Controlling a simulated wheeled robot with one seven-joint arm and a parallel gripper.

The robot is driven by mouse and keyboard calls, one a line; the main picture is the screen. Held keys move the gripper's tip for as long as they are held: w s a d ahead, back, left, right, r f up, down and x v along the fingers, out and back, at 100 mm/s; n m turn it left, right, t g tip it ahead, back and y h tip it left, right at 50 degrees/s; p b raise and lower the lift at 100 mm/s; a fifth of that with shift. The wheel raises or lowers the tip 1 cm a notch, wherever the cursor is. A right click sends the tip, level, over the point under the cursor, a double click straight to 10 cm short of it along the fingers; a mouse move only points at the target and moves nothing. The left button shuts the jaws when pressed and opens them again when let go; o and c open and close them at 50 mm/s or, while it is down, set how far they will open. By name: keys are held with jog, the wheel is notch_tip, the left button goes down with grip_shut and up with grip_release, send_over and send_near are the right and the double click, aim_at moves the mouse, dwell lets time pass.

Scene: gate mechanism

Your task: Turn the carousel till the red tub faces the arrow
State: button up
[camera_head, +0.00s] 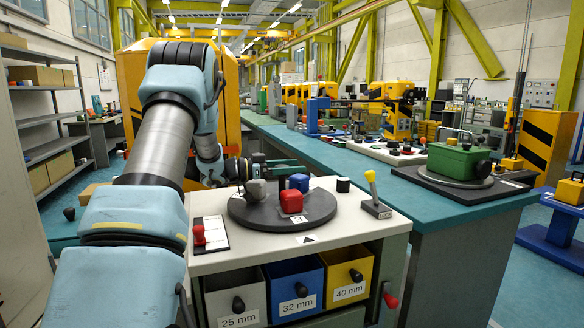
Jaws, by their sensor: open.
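The carousel is a dark round disc (322,208) on top of a pale cabinet. The red tub (291,203) stands on its front part, with a small white label on the disc in front of it. The arrow (308,239) is a small dark triangle on the cabinet top, in front of the disc and slightly right of the red tub.
A yellow-topped lever (371,187) stands right of the disc, a black knob (343,185) behind. A red-knobbed slider plate (212,235) lies at left. Below are grey, blue and yellow drawers (293,288). A teal bench (420,185) with a green box (459,161) is at right.

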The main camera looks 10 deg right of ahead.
jog(key=a+b, duration=0.2)
jog(key=a, duration=0.8)
jog(key=shift+s+a, duration=0.4)
jog(key=shift+s, duration=0.05)
